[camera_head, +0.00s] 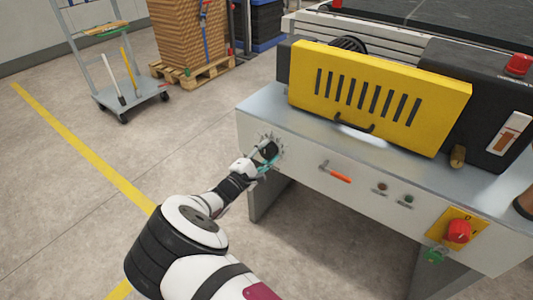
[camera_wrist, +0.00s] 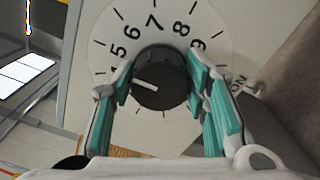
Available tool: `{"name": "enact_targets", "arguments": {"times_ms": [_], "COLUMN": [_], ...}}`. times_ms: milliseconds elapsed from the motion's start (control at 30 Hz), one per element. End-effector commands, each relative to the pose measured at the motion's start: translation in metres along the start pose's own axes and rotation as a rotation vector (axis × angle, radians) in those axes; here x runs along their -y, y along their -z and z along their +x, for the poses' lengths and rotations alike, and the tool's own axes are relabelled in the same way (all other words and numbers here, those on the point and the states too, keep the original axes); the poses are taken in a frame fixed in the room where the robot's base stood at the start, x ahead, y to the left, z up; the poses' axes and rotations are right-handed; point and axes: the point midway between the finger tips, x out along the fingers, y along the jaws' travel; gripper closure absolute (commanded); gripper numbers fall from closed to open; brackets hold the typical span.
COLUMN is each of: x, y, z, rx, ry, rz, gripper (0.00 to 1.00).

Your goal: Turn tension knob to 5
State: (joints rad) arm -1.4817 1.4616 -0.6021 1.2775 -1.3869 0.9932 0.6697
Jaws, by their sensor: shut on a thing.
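The tension knob (camera_wrist: 165,97) is dark and round with a white pointer line. It sits in the middle of a white dial (camera_wrist: 180,18), where 5, 6, 7, 8 and 9 are readable. The pointer aims left and slightly up, at the partly hidden figure just below 5. My gripper (camera_wrist: 160,78) has one teal-padded finger on each side of the knob and is shut on it. In the head view the knob (camera_head: 268,151) is on the left of the machine's front panel, with my gripper (camera_head: 264,158) at it. The lower dial is hidden.
Right of the dial on the panel are an orange-handled lever (camera_head: 337,174), small buttons (camera_head: 382,188) and a red emergency stop (camera_head: 458,231). A yellow guard (camera_head: 375,95) is above. A trolley (camera_head: 128,95) and a loaded pallet (camera_head: 190,72) stand behind on open floor.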

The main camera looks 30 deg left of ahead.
Motion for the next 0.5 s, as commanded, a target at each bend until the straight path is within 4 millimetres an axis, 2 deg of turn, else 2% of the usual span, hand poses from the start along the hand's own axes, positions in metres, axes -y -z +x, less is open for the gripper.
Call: {"name": "enact_targets", "arguments": {"times_ms": [133, 167, 200, 233, 500], "x": [0.0018, 0.0018, 0.0018, 0.0017, 0.0007], "y": [-0.0004, -0.0004, -0.0003, -0.0003, -0.0001], "z": [-0.0006, -0.0006, -0.0006, -0.0005, -0.0003], "rx": [0.001, 0.001, 0.001, 0.001, 0.000], "ry": [0.002, 0.002, 0.002, 0.002, 0.001], "rz": [-0.002, -0.002, -0.002, -0.002, -0.002], "gripper": [0.86, 0.51, 0.42, 0.38, 0.38]}}
